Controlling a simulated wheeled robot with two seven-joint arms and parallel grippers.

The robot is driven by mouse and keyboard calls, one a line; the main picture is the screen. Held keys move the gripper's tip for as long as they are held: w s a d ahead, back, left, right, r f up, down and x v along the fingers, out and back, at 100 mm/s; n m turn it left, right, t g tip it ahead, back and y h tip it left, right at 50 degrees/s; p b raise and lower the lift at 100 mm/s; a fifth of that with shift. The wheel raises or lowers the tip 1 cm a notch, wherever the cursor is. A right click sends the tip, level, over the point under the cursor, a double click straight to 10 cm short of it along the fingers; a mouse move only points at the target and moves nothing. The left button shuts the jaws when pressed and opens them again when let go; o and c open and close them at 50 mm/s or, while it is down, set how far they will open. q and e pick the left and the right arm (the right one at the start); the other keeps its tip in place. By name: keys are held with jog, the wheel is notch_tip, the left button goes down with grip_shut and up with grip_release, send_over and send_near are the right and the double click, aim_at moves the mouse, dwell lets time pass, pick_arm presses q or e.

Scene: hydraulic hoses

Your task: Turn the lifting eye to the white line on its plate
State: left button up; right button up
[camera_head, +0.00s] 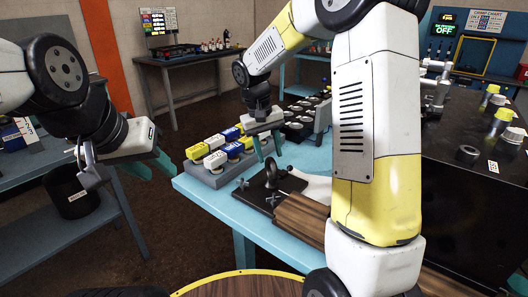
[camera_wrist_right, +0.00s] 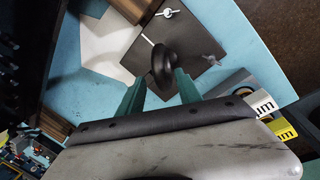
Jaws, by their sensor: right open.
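The dark lifting eye (camera_head: 271,173) stands upright on a black plate (camera_head: 256,195) on the blue table. In the right wrist view the eye (camera_wrist_right: 163,66) lies between the fingertips of my right gripper (camera_wrist_right: 161,82), with the fingers either side of it. The white line (camera_wrist_right: 147,40) on the plate (camera_wrist_right: 185,42) runs out from the eye to the upper left. I cannot tell the exact angle between ring and line. My right gripper (camera_head: 267,147) is open, just above the eye in the head view. My left gripper (camera_head: 151,166) is open and empty, left of the table.
Wing-shaped fasteners (camera_wrist_right: 168,13) sit on the plate. A white sheet (camera_head: 316,188) and brown wooden blocks (camera_head: 302,218) lie beside it. A grey tray (camera_head: 206,177) of yellow, white and blue items stands behind left. A large black cabinet (camera_head: 465,190) bounds the right.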

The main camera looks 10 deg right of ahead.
jog(key=shift+d+f, duration=0.2)
jog(key=shift+f, duration=0.9)
jog(key=shift+c, duration=0.2)
grip_shut()
jog(key=shift+n, duration=0.4)
jog(key=n+t, duration=0.1)
jog(key=n, duration=0.4)
jog(key=shift+d+n+y, duration=0.1)
jog(key=shift+n+y, duration=0.2)
jog(key=shift+n, duration=0.1)
